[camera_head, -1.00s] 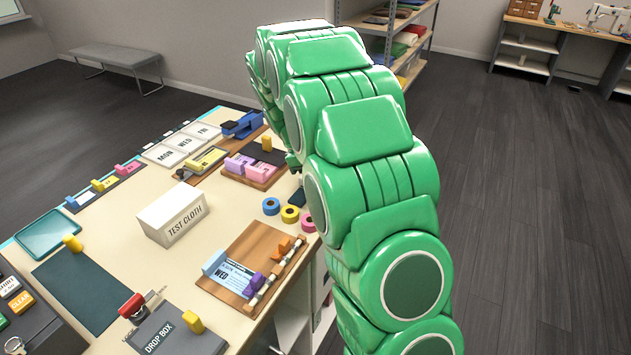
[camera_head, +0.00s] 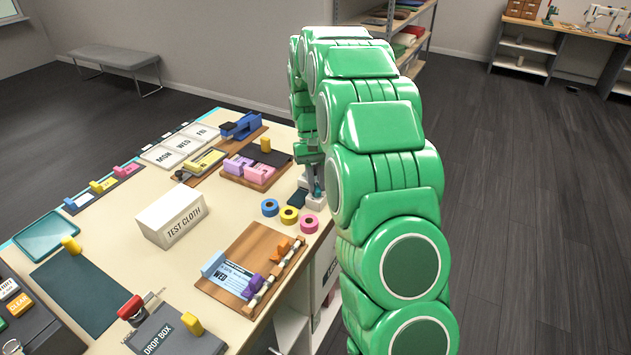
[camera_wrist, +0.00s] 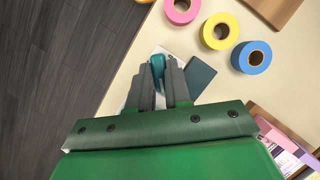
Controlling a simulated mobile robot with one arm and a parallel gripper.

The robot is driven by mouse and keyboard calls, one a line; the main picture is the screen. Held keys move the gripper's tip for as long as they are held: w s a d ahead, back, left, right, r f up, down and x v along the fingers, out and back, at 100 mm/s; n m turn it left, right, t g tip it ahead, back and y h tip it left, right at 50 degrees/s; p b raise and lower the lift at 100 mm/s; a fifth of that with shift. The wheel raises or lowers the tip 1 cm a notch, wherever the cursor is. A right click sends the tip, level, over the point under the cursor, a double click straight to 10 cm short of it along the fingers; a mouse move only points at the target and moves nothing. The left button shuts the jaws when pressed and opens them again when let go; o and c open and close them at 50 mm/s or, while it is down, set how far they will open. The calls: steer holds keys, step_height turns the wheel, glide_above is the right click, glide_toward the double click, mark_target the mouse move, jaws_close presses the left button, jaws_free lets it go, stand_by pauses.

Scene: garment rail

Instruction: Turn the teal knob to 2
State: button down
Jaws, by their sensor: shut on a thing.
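The teal knob (camera_wrist: 158,66) shows in the wrist view between the fingertips of my gripper (camera_wrist: 160,75). The fingers are shut on it from both sides. The knob sits on a pale base (camera_wrist: 134,84) near the edge of the table. In the head view, my gripper (camera_head: 316,185) points down at the table's right edge, with the knob mostly hidden at its tips. No scale or number around the knob can be read in either view.
A small dark teal pad (camera_wrist: 201,76) lies beside the knob. A board with pink and purple blocks (camera_head: 247,170) is behind. A white test cloth box (camera_head: 171,213) stands mid-table.

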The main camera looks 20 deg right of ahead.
steer(key=m+y, duration=0.1)
steer(key=m, duration=0.3)
steer(key=shift+d+y, duration=0.15)
steer(key=shift+y, duration=0.25)
steer(key=shift+s+m+t+y, duration=0.1)
steer(key=shift+m+t+y, duration=0.45)
steer(key=shift+m, duration=1.65)
steer(key=c, duration=1.1)
jaws_free()
steer(key=shift+o, duration=0.2)
steer(key=shift+d+r, duration=0.1)
steer(key=v, duration=0.7)
steer(key=shift+r, duration=0.3)
